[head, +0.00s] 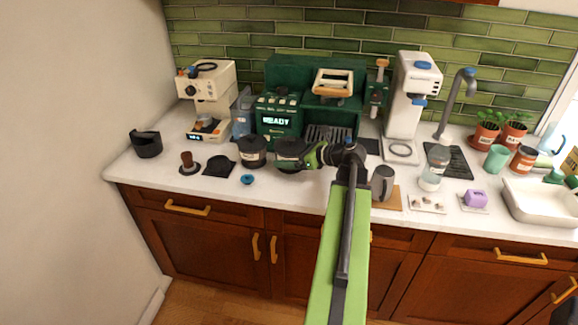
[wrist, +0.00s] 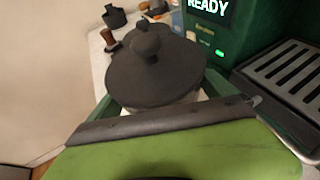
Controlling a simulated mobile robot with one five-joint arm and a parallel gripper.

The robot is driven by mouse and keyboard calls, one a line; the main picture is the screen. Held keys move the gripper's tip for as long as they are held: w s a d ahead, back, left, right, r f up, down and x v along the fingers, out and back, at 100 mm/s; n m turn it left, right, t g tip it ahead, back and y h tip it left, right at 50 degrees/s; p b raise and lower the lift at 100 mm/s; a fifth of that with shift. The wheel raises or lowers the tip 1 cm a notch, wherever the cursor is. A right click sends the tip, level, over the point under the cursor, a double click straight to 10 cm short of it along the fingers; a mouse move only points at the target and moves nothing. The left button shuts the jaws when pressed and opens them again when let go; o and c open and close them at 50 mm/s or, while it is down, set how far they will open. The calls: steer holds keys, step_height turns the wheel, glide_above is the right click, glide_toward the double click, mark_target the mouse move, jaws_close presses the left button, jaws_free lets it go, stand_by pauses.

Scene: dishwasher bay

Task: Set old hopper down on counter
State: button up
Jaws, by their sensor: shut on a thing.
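A dark, round, lidded hopper (head: 289,148) is held in my gripper (head: 308,156) over the front part of the white counter (head: 285,190). In the wrist view the hopper's dark lid and knob (wrist: 155,85) fill the middle, with green fingers on both sides of its paler body. A second dark lidded container (head: 252,150) stands close to its left. I cannot tell from the labels which is the old one. The held hopper's underside is hidden, so I cannot tell whether it touches the counter.
A green machine (head: 279,118) reading READY and its drip grate (wrist: 285,75) stand behind. A small blue-topped piece (head: 247,179), a dark pad (head: 219,167) and a tamper (head: 188,163) lie left. A grey pitcher (head: 382,183) stands right. The counter's front strip has free room.

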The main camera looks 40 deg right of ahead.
step_height(320, 180, down, 4)
steer(key=b, duration=0.2)
steer(key=shift+w+d+r+b, duration=0.1)
steer(key=shift+d+r+b, duration=0.05)
steer(key=shift+b, duration=0.15)
steer(key=shift+r, duration=0.2)
steer(key=shift+f, duration=0.15)
steer(key=o, duration=1.7)
steer(key=shift+r+p, duration=0.3)
steer(key=shift+p, duration=0.05)
steer(key=p+v, duration=0.4)
steer(key=v, duration=0.8)
steer(key=shift+f, duration=0.1)
